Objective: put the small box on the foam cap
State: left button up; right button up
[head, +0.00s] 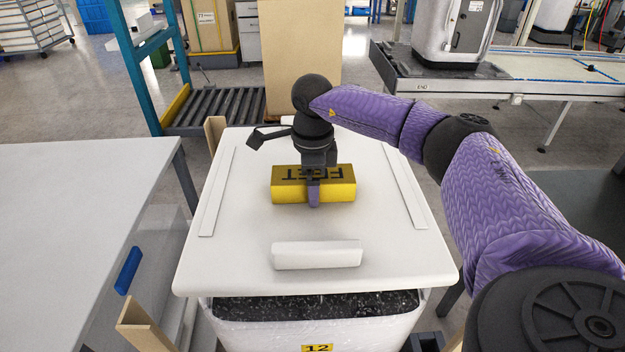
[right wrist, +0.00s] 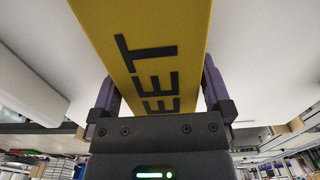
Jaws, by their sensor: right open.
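A small yellow box (head: 341,190) with black lettering lies on the broad white cap (head: 240,250), which appears to be the foam cap, over a wrapped container marked 12. My right gripper (head: 313,192) points down over the middle of the box. One purple finger shows on its near side; the far finger is hidden in the head view. In the right wrist view my right gripper (right wrist: 160,92) has its open fingers on either side of the yellow box (right wrist: 140,30). Whether they touch it cannot be told. My left gripper is not in view.
A white block (head: 317,255) lies on the cap in front of the yellow box. Thin white strips (head: 217,192) lie along its left and right sides. A white table (head: 80,230) stands at left, and a tall cardboard box (head: 300,60) behind.

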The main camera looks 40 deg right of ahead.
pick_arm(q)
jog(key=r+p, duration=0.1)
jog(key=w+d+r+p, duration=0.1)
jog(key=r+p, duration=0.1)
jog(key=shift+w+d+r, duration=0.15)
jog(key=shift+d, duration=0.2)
pick_arm(e)
notch_tip(320, 180, up, 12)
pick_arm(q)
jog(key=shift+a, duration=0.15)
